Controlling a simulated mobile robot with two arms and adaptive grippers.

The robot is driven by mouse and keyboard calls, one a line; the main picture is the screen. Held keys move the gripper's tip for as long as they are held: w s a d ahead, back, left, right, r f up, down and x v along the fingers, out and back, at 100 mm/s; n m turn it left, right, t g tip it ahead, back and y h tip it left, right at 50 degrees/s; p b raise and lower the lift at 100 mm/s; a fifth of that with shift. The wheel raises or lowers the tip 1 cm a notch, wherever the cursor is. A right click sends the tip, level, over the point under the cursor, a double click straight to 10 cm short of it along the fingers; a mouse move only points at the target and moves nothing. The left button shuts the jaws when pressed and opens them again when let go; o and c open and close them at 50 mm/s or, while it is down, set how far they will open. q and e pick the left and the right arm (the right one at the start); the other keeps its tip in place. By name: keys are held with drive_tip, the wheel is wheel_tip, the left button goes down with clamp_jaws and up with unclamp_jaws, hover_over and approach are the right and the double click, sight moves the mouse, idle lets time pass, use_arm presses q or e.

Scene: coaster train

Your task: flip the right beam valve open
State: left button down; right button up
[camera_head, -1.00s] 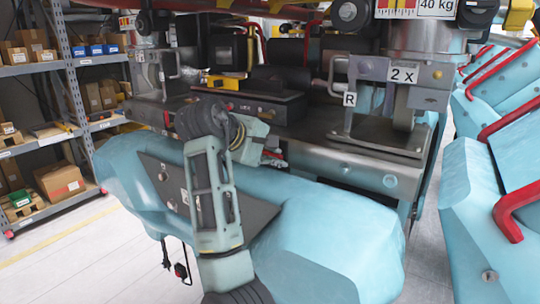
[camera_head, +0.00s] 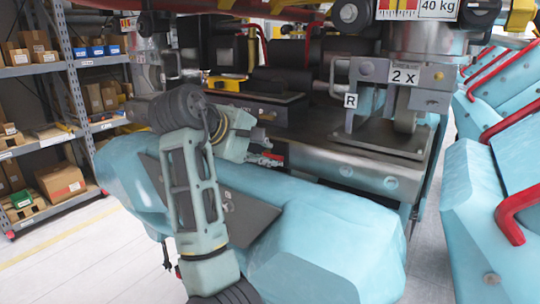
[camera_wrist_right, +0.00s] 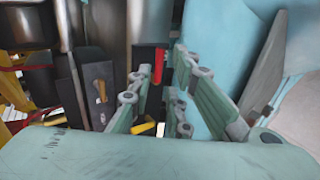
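My right gripper (camera_head: 268,159) is at the end of the grey-green arm, beside the dark machine ledge above the light-blue car body. In the right wrist view its two fingers (camera_wrist_right: 163,78) stand apart with a gap between them. A red lever-like part (camera_wrist_right: 158,66) on a dark block shows in line with that gap, near the fingertips; it may be the valve handle. I cannot tell whether the fingers touch it. In the head view, red also shows at the fingertips, too small to make out. My left gripper is not in view.
A metal bracket marked R (camera_head: 350,101) and a 2 X plate (camera_head: 404,75) stand right of the gripper. The light-blue body (camera_head: 320,235) lies below and in front. A plate with an orange part (camera_wrist_right: 101,88) is left of the fingers. Shelves (camera_head: 70,100) stand at far left.

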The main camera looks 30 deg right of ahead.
drive_tip(key=v, duration=0.6)
drive_tip(key=shift+a, duration=0.25)
drive_tip(key=shift+s, duration=0.1)
